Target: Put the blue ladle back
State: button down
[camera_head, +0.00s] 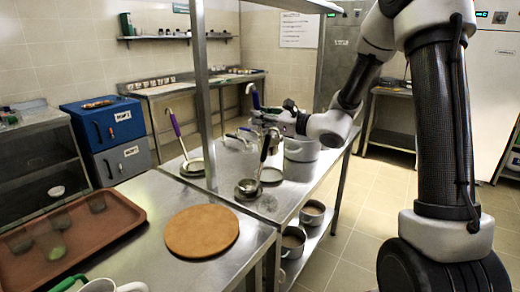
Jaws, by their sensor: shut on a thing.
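My gripper (262,117) is over the steel table, shut on a ladle handle. A blue handle piece (255,99) with a hooked end rises just above it. Another ladle with a purple handle (176,124) leans in a round dish (192,167) to the left.
A large pot (301,151) stands behind and right of the ladle bowl. A steel post (203,90) rises at the table's left. A round brown board (201,231) and a brown tray (105,240) with glasses lie nearer. Pots (312,212) sit on the lower shelf.

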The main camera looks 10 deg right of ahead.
notch_tip(320, 180, down, 10)
dwell(0.4)
jog(key=shift+a, duration=0.1)
jog(key=c, duration=1.4)
grip_release()
jog(key=shift+c, duration=0.2)
jog(key=shift+s+r, duration=0.1)
send_near(261, 145)
jog(key=s, duration=0.1)
jog(key=s+r, duration=0.1)
jog(key=s, duration=0.2)
jog(key=shift+s+d+r, duration=0.2)
jog(key=shift+s+r, duration=0.1)
jog(key=shift+s, duration=0.1)
